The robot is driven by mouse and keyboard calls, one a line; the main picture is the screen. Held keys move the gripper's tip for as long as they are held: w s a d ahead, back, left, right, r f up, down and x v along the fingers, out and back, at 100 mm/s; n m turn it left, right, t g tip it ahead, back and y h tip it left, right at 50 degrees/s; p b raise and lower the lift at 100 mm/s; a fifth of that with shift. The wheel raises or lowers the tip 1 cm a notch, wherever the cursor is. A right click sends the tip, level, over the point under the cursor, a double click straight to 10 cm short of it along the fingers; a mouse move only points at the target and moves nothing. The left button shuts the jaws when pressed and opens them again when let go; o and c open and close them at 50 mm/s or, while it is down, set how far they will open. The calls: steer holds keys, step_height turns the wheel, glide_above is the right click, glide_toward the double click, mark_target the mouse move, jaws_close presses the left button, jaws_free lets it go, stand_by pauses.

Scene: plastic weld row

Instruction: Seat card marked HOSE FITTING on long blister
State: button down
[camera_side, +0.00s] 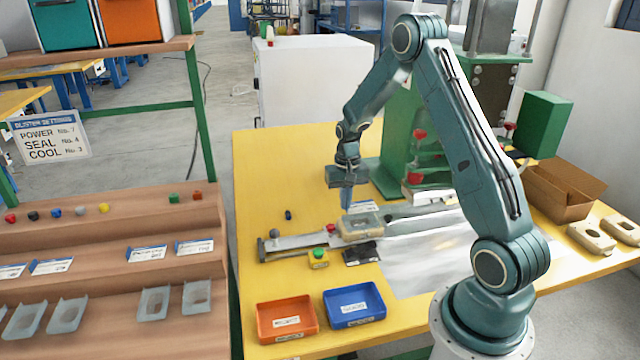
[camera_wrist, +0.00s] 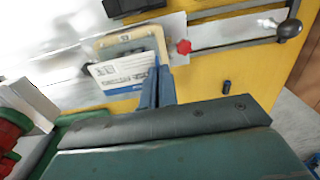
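My gripper (camera_side: 346,198) points down over the near end of the slide on the yellow table. Its fingers (camera_wrist: 158,85) look close together in the wrist view, shut on the edge of a white card with a blue band (camera_wrist: 122,76). The card (camera_side: 366,207) also shows beside the fingers in the side view; its print is too blurred to read. A clear blister (camera_side: 366,221) sits in a beige nest (camera_side: 362,234) on the slide, just in front of the card. The nest (camera_wrist: 128,40) is partly hidden by the card in the wrist view.
The press (camera_side: 404,135) stands behind the slide. A red knob (camera_side: 331,228) and green button box (camera_side: 318,258) are beside the nest. Orange (camera_side: 286,318) and blue (camera_side: 354,303) bins are at the front. Shelves with spare cards (camera_side: 195,247) and blisters (camera_side: 153,302) stand left.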

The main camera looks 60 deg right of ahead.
mark_target(344, 226)
steer(key=shift+f, duration=1.9)
steer(key=shift+f, duration=0.7)
stand_by(0.6)
steer(key=c, duration=2.1)
jaws_free()
steer(key=shift+c, duration=0.2)
steer(key=o, duration=0.5)
steer(key=c, duration=0.4)
steer(key=shift+r, duration=0.1)
steer(key=shift+r, duration=3.4)
